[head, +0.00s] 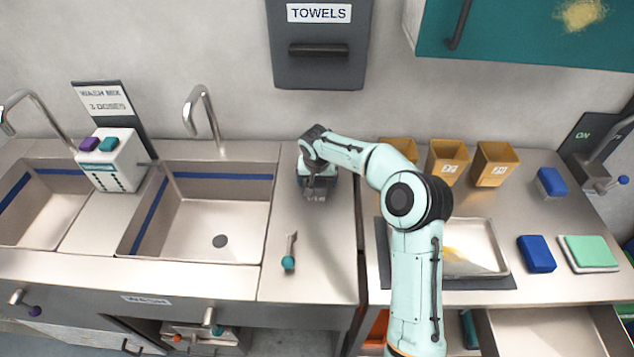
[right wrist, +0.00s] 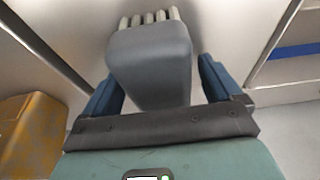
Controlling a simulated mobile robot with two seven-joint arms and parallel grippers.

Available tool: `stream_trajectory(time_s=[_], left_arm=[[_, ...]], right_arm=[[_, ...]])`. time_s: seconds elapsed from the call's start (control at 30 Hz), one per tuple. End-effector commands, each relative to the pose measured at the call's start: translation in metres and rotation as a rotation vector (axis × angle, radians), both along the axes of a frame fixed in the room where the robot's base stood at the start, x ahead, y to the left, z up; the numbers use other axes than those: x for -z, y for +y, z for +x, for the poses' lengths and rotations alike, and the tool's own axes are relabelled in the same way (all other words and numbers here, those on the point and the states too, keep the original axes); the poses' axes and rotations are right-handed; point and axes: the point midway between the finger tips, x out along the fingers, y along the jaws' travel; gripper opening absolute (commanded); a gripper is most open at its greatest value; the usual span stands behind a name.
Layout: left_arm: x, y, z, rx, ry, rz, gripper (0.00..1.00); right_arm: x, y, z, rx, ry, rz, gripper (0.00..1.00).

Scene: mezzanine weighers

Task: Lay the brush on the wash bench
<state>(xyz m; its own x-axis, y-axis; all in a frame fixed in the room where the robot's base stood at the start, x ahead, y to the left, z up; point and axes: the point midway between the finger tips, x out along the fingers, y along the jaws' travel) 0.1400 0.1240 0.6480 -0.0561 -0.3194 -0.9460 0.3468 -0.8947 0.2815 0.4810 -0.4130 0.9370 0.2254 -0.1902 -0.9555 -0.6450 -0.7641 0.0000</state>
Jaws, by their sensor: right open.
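The brush (right wrist: 150,58), a grey block with pale bristles at its far end, shows between the fingers of my right gripper (right wrist: 155,85) in the right wrist view. The two blue fingers stand apart, one on each side of the brush. In the head view my right gripper (head: 315,184) is low over the right part of the wash bench (head: 325,255), right of the sinks. The grey brush shows only in part there, under the gripper. I cannot tell whether the brush touches the bench. My left gripper is not in view.
A teal-ended utensil (head: 289,262) lies on the bench nearer the front. A sink (head: 195,225) is to the left. Tan bins (head: 495,165), a metal tray (head: 478,255) and blue blocks (head: 536,254) stand on the right counter. A towel dispenser (head: 319,60) hangs behind.

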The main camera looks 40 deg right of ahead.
Motion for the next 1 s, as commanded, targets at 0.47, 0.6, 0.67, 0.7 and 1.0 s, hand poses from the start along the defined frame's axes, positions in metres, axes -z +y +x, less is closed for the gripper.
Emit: stream_trajectory(time_s=[0.47,0.6,0.67,0.7,1.0], left_arm=[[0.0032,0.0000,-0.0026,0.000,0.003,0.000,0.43],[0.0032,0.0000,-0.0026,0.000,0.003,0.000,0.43],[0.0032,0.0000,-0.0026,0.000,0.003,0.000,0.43],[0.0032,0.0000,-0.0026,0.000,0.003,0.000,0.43],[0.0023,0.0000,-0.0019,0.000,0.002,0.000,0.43]], right_arm=[[0.0038,-0.0003,0.0000,0.000,-0.001,-0.001,0.92],[0.0037,-0.0002,0.0000,0.000,-0.001,-0.001,0.65],[0.0037,-0.0001,0.0000,0.000,-0.001,-0.001,0.46],[0.0037,-0.0001,0.0000,0.000,-0.001,-0.001,0.33],[0.0024,-0.0002,0.0001,0.000,-0.001,-0.001,0.27]])
